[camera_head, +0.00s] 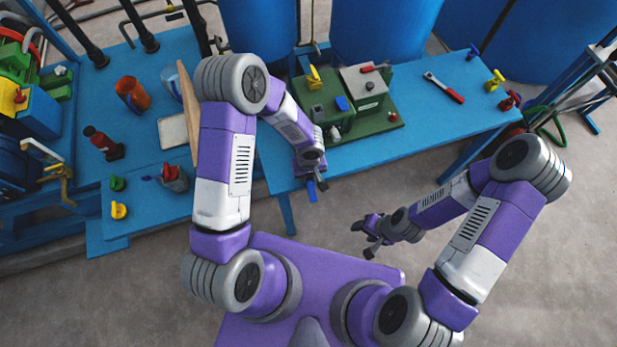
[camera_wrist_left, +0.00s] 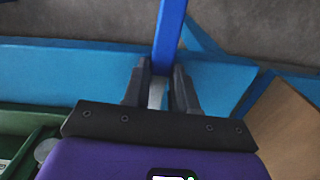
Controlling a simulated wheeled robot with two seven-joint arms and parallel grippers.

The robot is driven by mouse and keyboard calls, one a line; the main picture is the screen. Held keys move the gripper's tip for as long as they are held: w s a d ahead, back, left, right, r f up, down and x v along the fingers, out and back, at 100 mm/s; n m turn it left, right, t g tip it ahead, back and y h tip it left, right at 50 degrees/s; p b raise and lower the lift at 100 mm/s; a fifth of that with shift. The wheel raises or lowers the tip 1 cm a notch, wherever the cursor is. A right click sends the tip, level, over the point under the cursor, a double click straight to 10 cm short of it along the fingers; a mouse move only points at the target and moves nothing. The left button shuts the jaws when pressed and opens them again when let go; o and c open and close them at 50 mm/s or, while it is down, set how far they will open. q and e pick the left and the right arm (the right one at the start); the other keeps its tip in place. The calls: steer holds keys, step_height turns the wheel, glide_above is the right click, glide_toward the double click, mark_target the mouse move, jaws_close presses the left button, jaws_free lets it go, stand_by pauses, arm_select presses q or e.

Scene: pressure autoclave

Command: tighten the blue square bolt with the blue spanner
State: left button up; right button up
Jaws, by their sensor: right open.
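My left gripper (camera_head: 316,184) is at the front edge of the blue table, left of the green block. In the left wrist view its two fingers (camera_wrist_left: 160,92) are closed on a long blue bar, the blue spanner (camera_wrist_left: 170,35), which points away from the gripper. In the head view only a short part of the spanner (camera_head: 311,191) shows. A blue square piece, which looks like the blue square bolt (camera_head: 341,103), sits on the green block (camera_head: 372,125), apart from the spanner. My right gripper (camera_head: 364,240) is open and empty over the floor in front of the table.
On the block are a yellow handle (camera_head: 314,77) and a grey box (camera_head: 364,85) with a red lever. A red-handled wrench (camera_head: 443,87) lies right of it. The table (camera_head: 440,125) is bare around that wrench. Cups and valves crowd the left bench.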

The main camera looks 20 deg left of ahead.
arm_select(q)
jaws_close()
steer(key=shift+r, duration=0.1)
